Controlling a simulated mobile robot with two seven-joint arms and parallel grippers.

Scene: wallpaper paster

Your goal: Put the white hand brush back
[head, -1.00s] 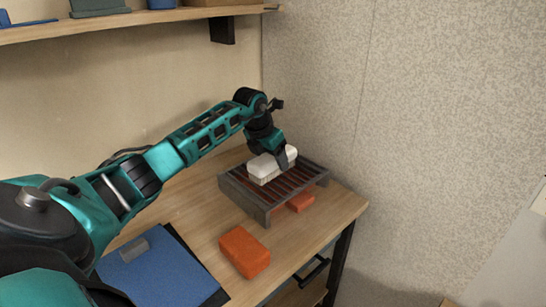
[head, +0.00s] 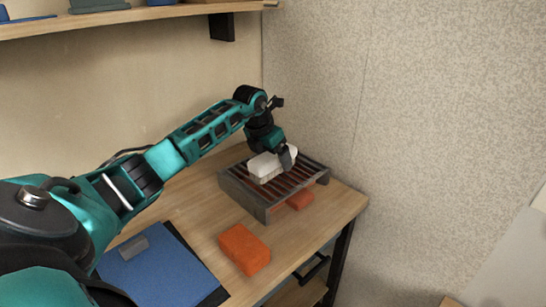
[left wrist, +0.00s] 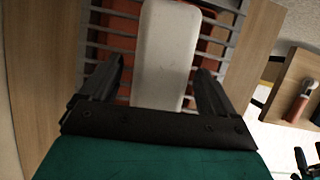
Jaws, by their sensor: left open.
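The white hand brush (head: 265,167) lies on the slats of a dark grey rack (head: 262,213) on the wooden table, its pale bristles facing down. My left gripper (head: 284,158) is at the brush's far right end, pointing down. In the left wrist view the brush's smooth white back (left wrist: 168,45) lies between the two spread black fingers of my left gripper (left wrist: 160,72). A gap shows on each side, so the gripper is open and not holding it.
An orange block (head: 244,249) lies on the table in front of the rack, and another orange piece (head: 300,200) is under it. A blue pad (head: 158,274) with a grey piece lies at the left. A wall stands close behind, with a shelf (head: 130,20) above.

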